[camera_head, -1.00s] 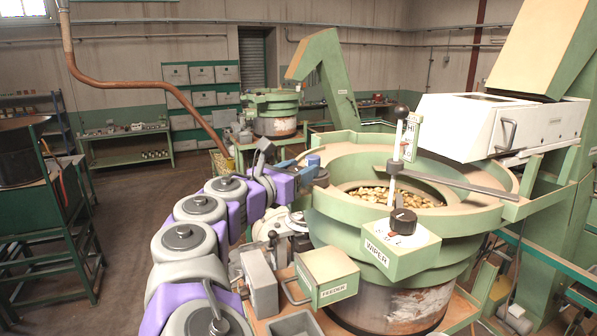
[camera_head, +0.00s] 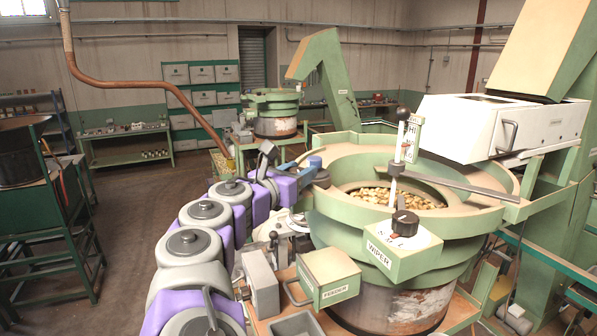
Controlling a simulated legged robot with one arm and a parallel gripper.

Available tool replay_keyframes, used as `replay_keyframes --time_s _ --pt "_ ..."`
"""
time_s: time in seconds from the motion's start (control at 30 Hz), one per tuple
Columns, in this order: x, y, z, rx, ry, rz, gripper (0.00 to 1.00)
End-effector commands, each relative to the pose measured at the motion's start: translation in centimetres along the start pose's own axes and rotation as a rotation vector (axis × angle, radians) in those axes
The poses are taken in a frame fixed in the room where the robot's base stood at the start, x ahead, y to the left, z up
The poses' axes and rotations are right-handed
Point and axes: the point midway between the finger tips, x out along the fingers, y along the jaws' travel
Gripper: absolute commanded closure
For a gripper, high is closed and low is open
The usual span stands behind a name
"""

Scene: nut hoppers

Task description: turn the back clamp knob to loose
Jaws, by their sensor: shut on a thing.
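My gripper (camera_head: 321,177) is at the far end of my grey and purple arm, against the left back side of the green hopper bowl (camera_head: 335,205). It is small in view, and its fingertips are partly hidden by the wrist and the bowl. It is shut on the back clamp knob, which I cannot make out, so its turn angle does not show.
Nuts (camera_head: 400,198) lie in the bowl. A green box (camera_head: 330,277) and a grey box (camera_head: 262,282) stand below.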

Motion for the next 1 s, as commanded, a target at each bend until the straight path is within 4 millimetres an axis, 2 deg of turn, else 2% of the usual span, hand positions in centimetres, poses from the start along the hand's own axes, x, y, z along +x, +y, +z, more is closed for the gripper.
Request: replay_keyframes --time_s 0.43,0.47,0.5,0.67,1.0 --pt "-0.13 0.12 0.03 0.001 0.001 0.052 1.0" --pt "-0.13 0.12 0.03 0.001 0.001 0.052 0.57" --pt "-0.13 0.12 0.03 0.001 0.001 0.052 0.54" --pt "-0.05 0.1 -0.01 0.0 0.001 0.05 0.38" --pt "0.05 -0.11 0.07 0.002 0.002 0.049 0.38"
